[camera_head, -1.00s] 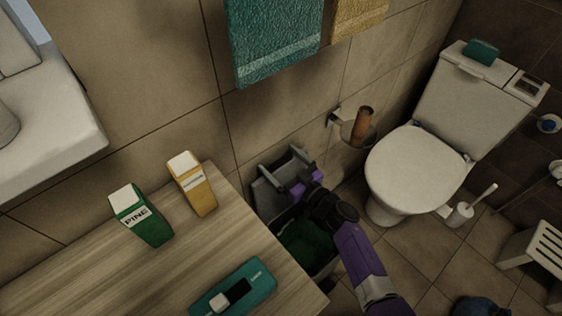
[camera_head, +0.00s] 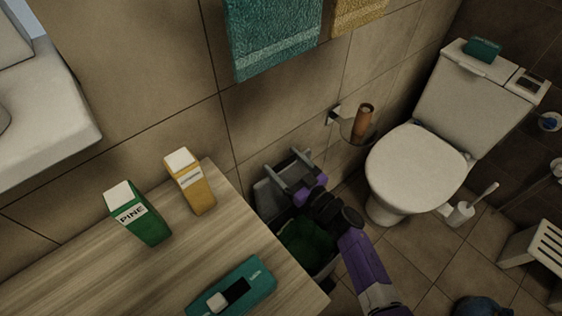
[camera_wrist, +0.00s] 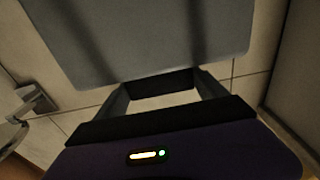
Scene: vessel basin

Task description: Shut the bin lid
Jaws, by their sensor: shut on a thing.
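The bin (camera_head: 322,266) stands on the floor between the wooden counter and the toilet, with green matter showing inside. Its grey lid (camera_head: 268,198) is open, raised at the wall side and tilted. My gripper (camera_head: 284,168) is at the lid's upper part, its two grey fingers pointing toward the wall. In the wrist view the lid (camera_wrist: 140,35) fills the top as a flat grey panel. There my gripper (camera_wrist: 160,84) has its fingers on either side of a dark piece at the lid's edge and is shut on it. The exact contact is dark.
The wooden counter (camera_head: 120,272) runs close along the bin's left, with a green PINE carton (camera_head: 138,214), a yellow carton (camera_head: 190,182) and a teal box (camera_head: 232,290). A toilet-roll holder (camera_head: 358,125) sticks out of the wall above right. The toilet (camera_head: 415,165) stands right.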

